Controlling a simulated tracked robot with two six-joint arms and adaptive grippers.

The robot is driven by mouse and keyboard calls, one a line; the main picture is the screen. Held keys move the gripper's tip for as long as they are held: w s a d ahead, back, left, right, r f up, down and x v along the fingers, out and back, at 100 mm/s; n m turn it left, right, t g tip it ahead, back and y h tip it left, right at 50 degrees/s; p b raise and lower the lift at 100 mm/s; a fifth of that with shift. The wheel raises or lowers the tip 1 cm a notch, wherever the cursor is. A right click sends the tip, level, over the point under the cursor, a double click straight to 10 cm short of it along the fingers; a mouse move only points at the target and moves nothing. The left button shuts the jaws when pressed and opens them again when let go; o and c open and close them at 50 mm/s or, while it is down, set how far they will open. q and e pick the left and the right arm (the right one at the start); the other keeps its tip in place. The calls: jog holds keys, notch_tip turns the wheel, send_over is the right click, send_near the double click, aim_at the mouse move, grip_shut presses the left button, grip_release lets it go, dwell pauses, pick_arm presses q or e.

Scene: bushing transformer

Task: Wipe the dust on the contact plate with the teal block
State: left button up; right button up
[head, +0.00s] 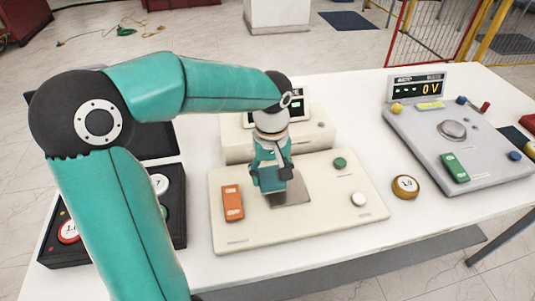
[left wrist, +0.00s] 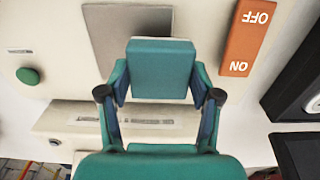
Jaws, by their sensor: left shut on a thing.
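My left gripper (head: 272,180) is shut on the teal block (left wrist: 161,68), which sits between its two fingers in the left wrist view. In the head view the gripper points down over the grey metal contact plate (head: 292,196), and the block is hard to tell from the gripper. The plate also shows in the left wrist view (left wrist: 108,32), partly hidden behind the block. I cannot tell whether the block touches the plate. I cannot make out dust on the visible part of the plate. My right gripper is not in view.
A brass disc (head: 405,187) stands to the right, before a grey panel (head: 413,125) reading 0 V. A black case (head: 177,228) is left.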

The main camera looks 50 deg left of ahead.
pick_arm(q)
jog(key=shift+r+p, duration=2.1)
jog(key=shift+r, duration=0.75)
jog(key=shift+s+f, duration=0.1)
